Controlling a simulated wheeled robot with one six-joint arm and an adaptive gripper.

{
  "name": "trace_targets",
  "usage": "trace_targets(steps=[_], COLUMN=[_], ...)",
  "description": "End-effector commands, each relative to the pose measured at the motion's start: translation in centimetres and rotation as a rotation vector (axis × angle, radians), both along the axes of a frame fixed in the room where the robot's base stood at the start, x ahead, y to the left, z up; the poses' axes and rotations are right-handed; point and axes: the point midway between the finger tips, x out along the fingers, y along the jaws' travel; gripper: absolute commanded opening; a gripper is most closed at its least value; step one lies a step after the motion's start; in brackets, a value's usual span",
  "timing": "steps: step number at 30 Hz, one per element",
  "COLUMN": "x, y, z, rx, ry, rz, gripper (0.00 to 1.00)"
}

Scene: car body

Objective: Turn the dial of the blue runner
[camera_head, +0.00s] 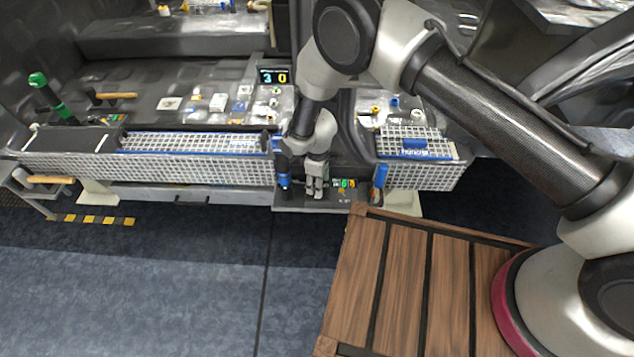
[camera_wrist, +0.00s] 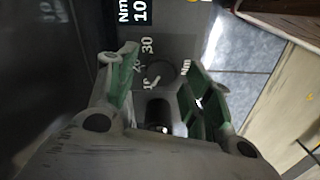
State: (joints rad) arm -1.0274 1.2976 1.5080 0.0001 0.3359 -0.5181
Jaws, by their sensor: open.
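In the wrist view a dark panel (camera_wrist: 185,45) carries a printed scale marked 10, 20, 30 and Nm. A dark round dial (camera_wrist: 160,71) sits beside these numbers; its pointer is hard to make out. My gripper (camera_wrist: 157,62) is open, with its green-lined fingers on either side of the dial. I cannot tell whether they touch it. In the head view my gripper (camera_head: 316,186) points down at the front panel between two upright blue-handled tools, a left one (camera_head: 284,168) and a right one (camera_head: 380,178). I cannot tell which is the blue runner; the dial is hidden there.
A small lit display (camera_head: 345,183) is just right of my gripper. A wooden slatted platform (camera_head: 410,285) is at lower right. Open floor (camera_head: 160,285) lies at left.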

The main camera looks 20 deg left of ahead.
Motion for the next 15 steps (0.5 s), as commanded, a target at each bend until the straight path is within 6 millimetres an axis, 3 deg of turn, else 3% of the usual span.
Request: trace_targets(steps=[11,15], x=[0.0,0.0], y=[-0.01,-0.01], z=[-0.79,-0.77], rx=[0.0,0.0], ry=[0.0,0.0], rz=[0.0,0.0], gripper=[0.49,0.23])
